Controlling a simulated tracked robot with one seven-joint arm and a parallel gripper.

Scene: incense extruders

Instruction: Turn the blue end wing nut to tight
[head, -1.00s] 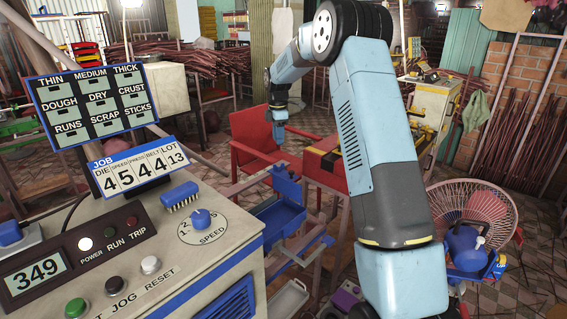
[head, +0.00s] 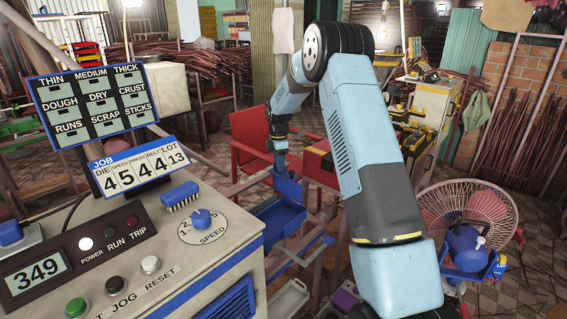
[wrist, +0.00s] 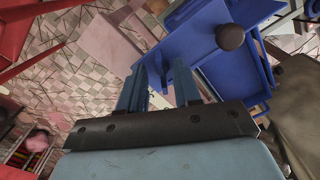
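My gripper (head: 280,168) is low over a blue fixture beside the red chair in the head view. In the wrist view its two blue fingers (wrist: 160,72) stand apart with a gap between them, and nothing shows held. A blue frame (wrist: 190,42) with a round brown knob (wrist: 230,37) lies just beyond and right of the fingertips. In the head view the blue tray (head: 280,222) of this fixture sits below the gripper. I cannot make out the blue end wing nut for certain in either view; it is small or hidden near the fingers.
A control console (head: 130,260) fills the front left. A red chair (head: 250,135) stands behind the gripper, and a round fan (head: 465,225) stands at the right. In the wrist view a tiled floor (wrist: 85,75) lies left of the fingers.

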